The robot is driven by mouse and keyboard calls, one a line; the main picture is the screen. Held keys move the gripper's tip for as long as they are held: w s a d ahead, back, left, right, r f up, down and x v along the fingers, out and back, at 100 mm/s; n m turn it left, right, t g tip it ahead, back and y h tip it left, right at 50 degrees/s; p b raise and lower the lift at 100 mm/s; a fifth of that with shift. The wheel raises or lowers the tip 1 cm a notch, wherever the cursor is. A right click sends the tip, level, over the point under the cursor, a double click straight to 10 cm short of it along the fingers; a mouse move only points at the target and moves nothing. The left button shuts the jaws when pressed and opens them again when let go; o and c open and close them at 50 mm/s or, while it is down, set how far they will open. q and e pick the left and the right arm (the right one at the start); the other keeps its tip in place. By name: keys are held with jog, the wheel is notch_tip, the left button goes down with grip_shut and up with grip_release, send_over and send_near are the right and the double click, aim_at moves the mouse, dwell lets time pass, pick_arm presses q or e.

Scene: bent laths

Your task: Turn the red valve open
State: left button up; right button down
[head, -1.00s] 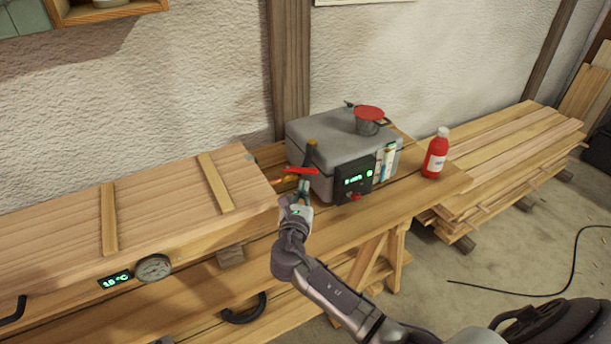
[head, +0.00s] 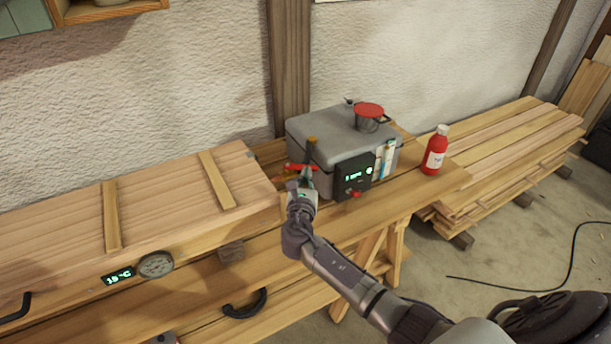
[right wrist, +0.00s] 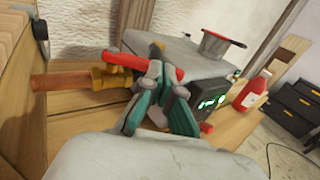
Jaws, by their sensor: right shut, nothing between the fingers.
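The red valve handle (head: 299,167) is a flat lever at the left front of the grey box. In the right wrist view the red lever (right wrist: 122,62) lies nearly level above a brass valve body (right wrist: 108,78) on a copper pipe (right wrist: 60,80). My right gripper (right wrist: 156,68) is shut and empty, its fingertips close to the lever's middle and right part and hiding some of it. I cannot tell whether they touch it. In the head view the right gripper (head: 304,182) is just below the lever. My left gripper is not in view.
The grey steam box (head: 340,132) carries a red-topped pot (head: 368,117) and a dark display panel (head: 353,178). A red bottle (head: 435,152) stands to its right. A long wooden chest (head: 150,205) with a dial gauge (head: 156,264) is close on the left.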

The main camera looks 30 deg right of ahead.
aim_at(315, 170)
jog(key=d+n+t+y, duration=0.1)
jog(key=n+y, duration=0.1)
jog(key=w+d+n+t+y+b, duration=0.1)
jog(key=y, duration=0.2)
jog(key=w+n+t+y, duration=0.1)
jog(key=n+y, duration=0.1)
jog(key=y, duration=0.1)
jog(key=shift+d+f+n, duration=0.15)
jog(key=shift+d+n, duration=0.15)
jog(key=shift+d, duration=0.1)
jog(key=shift+w+b, duration=0.1)
jog(key=shift+b, duration=0.25)
jog(key=shift+w+d, duration=0.15)
jog(key=shift+w, duration=0.1)
jog(key=shift+d, duration=0.1)
